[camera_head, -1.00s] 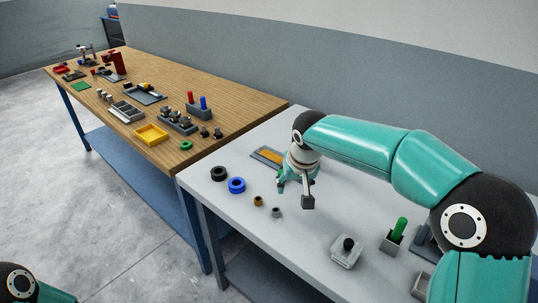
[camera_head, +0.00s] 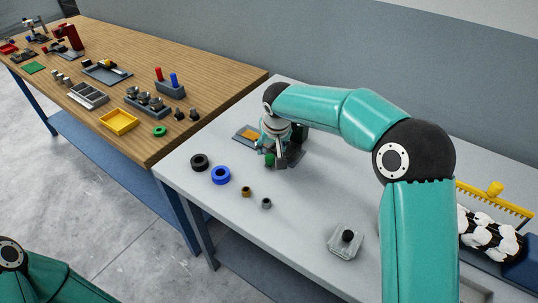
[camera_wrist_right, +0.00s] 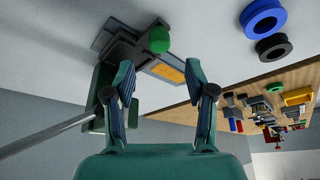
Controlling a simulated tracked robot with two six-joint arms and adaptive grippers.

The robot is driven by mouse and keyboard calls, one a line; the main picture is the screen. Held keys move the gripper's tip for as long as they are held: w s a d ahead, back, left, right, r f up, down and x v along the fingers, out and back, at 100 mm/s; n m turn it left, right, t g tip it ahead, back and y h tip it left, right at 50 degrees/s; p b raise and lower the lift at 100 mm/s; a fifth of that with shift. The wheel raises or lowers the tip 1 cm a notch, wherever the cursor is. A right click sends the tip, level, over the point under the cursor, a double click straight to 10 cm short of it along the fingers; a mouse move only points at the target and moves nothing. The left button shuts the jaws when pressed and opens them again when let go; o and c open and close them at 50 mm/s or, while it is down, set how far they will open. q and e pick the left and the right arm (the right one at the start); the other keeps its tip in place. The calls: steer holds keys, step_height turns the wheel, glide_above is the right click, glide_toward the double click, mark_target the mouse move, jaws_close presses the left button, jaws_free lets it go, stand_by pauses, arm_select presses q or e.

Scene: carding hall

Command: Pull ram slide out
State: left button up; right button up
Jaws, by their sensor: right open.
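A low grey fixture (camera_head: 242,136) with an orange strip (camera_head: 250,134) lies flat on the grey table, partly hidden by my right gripper. A green ball-shaped knob (camera_head: 270,160) shows at its near side. In the right wrist view the knob (camera_wrist_right: 156,39) sits on the end of a dark grey block (camera_wrist_right: 130,45), beside the orange strip (camera_wrist_right: 169,73). Which part is the ram slide is not certain. My right gripper (camera_wrist_right: 160,72) is open, its two fingers apart and the knob ahead of them. I cannot see contact. My left gripper is out of view.
A black ring (camera_head: 200,162), a blue ring (camera_head: 221,175) and two small bushings lie left and in front. A clear block with a black knob (camera_head: 347,236) stands nearer. A grey rod (camera_wrist_right: 45,135) passes left of my fingers. A wooden table (camera_head: 205,75) holds several parts.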

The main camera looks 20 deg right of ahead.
mark_target(270, 156)
steer(key=p+x, duration=0.1)
steer(key=x, duration=0.5)
steer(key=shift+w+f, duration=0.1)
steer(key=shift+f, duration=0.1)
steer(key=shift+w+f, duration=0.15)
steer(key=shift+f, duration=0.5)
steer(key=shift+d, duration=0.1)
jaws_close()
